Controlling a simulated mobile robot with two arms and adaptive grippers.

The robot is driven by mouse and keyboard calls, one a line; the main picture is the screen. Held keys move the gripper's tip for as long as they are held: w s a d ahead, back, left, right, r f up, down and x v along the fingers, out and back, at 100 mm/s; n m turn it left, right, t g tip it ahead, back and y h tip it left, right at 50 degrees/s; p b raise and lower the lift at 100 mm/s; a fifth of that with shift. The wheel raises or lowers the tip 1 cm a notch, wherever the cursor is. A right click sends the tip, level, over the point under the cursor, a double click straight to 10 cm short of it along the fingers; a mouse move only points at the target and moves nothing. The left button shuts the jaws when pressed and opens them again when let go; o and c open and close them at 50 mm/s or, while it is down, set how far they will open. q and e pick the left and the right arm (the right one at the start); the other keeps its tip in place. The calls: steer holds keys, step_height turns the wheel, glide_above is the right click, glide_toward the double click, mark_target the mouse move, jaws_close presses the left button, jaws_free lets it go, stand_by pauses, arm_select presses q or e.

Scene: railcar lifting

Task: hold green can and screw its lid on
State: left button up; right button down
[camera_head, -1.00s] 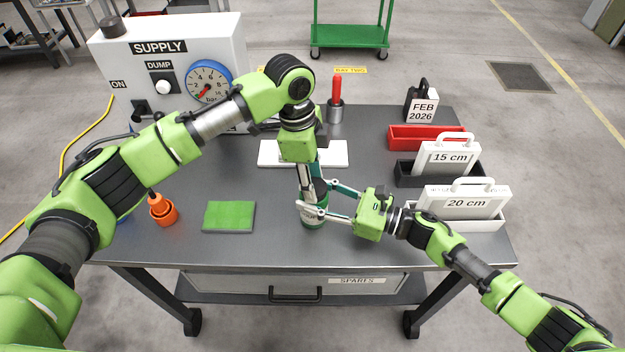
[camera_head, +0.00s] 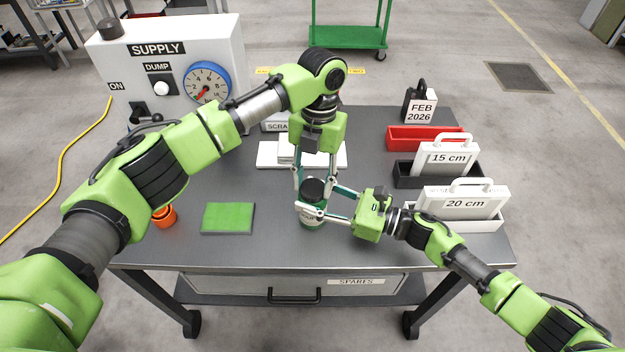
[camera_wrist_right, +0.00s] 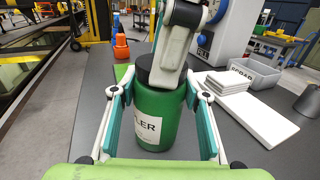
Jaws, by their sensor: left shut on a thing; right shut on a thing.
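The green can (camera_head: 313,222) stands upright on the grey table near its front middle. In the right wrist view the can (camera_wrist_right: 155,125) has a white label with the letters "LER". The black lid (camera_head: 312,189) sits on top of the can; whether it is threaded down cannot be told. My left gripper (camera_head: 314,193) points down from above, with its fingers on either side of the lid, shut on it. One of its fingers hides part of the lid (camera_wrist_right: 147,72) in the right wrist view. My right gripper (camera_head: 318,203) reaches in from the right and is shut around the can's body.
A green pad (camera_head: 228,218) and an orange object (camera_head: 164,216) lie to the left. White flat plates (camera_head: 275,155) lie behind the can. The supply box (camera_head: 165,70) stands at the back left.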

arm_select(q)
steer(key=m, duration=0.4)
steer(key=shift+y, duration=0.3)
steer(key=o, duration=0.8)
steer(key=shift+o, duration=0.2)
steer(key=shift+d+r, duration=0.1)
steer(key=shift+r, duration=2.2)
steer(key=shift+c, duration=0.2)
